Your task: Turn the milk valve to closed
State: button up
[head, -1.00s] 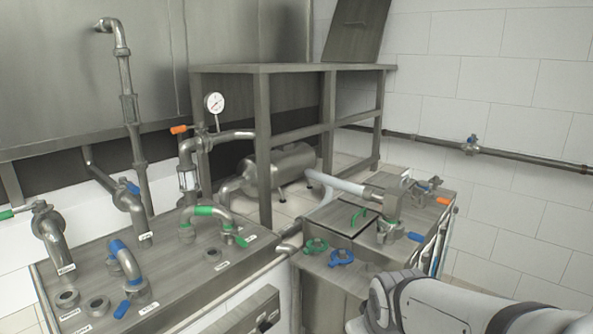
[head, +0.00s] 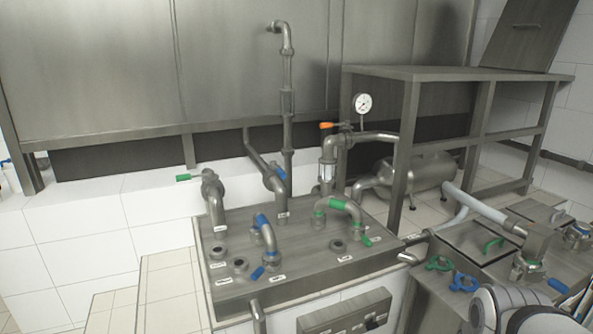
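Several valves with coloured handles stand on a steel panel (head: 305,271); its small labels are too small to read, so I cannot tell which is the milk valve. A green handle (head: 184,178) points left from the left standing pipe (head: 213,200). A blue handle (head: 279,171) is on the pipe behind. An orange handle (head: 327,125) points left below the gauge. Another green handle (head: 366,241) and a blue handle (head: 257,273) are at the ends of bent pipes. My gripper is out of view; only part of my white arm shows at the lower right.
A round gauge (head: 363,104) and a steel frame table (head: 450,74) stand behind. A second steel unit (head: 450,286) at right carries green and blue fittings. A control box (head: 345,316) is at the front. White tiled steps (head: 118,300) lie at left.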

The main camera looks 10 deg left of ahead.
aim_at(283, 174)
jog(key=u, duration=0.85)
jog(key=i, duration=1.2)
jog(key=z, duration=0.05)
